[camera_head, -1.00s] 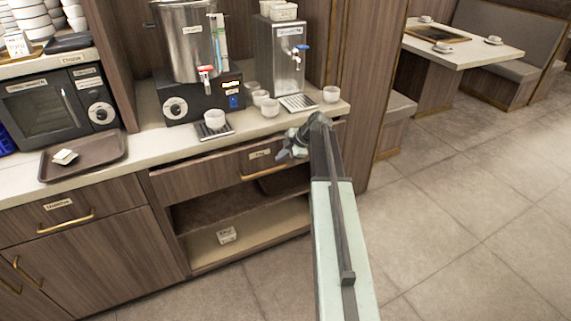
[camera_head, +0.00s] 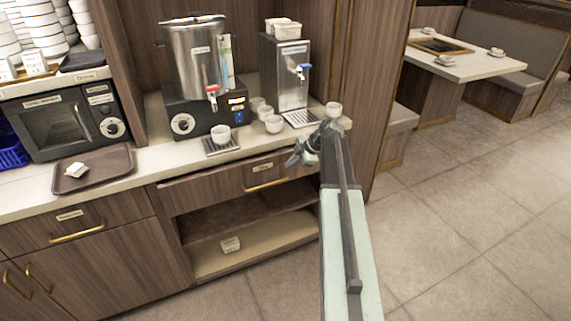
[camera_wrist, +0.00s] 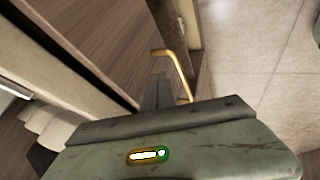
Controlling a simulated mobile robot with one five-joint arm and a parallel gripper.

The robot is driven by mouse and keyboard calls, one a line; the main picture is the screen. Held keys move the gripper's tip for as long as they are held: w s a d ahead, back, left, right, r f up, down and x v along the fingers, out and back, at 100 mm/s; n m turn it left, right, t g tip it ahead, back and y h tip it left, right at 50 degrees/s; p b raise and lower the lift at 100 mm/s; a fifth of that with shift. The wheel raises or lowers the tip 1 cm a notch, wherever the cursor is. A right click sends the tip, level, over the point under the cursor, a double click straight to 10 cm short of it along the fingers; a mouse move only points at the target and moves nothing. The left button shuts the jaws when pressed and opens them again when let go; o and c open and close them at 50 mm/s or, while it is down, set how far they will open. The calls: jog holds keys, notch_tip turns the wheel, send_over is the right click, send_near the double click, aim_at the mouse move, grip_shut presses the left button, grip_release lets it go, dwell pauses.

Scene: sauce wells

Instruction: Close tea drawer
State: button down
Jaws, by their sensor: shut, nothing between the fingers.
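The tea drawer (camera_head: 215,190) is the wood-fronted drawer under the counter, with a small label and a brass handle (camera_head: 265,185). Its front stands a little out from under the counter, with a narrow gap along its top. My gripper (camera_head: 297,160) is shut and empty, at the right end of the drawer front, above and right of the handle in the head view. In the wrist view the shut fingers (camera_wrist: 156,90) point toward a wooden front, close beside the brass handle (camera_wrist: 178,70). I cannot tell whether they touch it.
The counter (camera_head: 185,155) above holds a large steel urn (camera_head: 195,55), a smaller dispenser (camera_head: 287,75), several white cups and a brown tray (camera_head: 110,165). An open shelf (camera_head: 265,235) with a small white item lies below the drawer. The floor (camera_head: 450,220) to the right is clear.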

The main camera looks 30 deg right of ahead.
jog(key=p+v, duration=0.2)
jog(key=v, duration=0.2)
jog(key=s+a+f+m+g+h, duration=0.1)
jog(key=s+a+m, duration=0.4)
jog(key=a, duration=0.5)
jog(key=s+a+f+m+g+h, duration=0.1)
jog(key=s+a+m, duration=0.4)
jog(key=a, duration=0.6)
jog(key=s+a+f+m+g+h, duration=0.2)
jog(key=s+a+m+g, duration=0.2)
jog(key=s+a, duration=0.3)
jog(key=a+m, duration=0.1)
jog(key=a, duration=0.3)
jog(key=shift+s+f+m, duration=0.2)
jog(key=shift+f+m, duration=0.2)
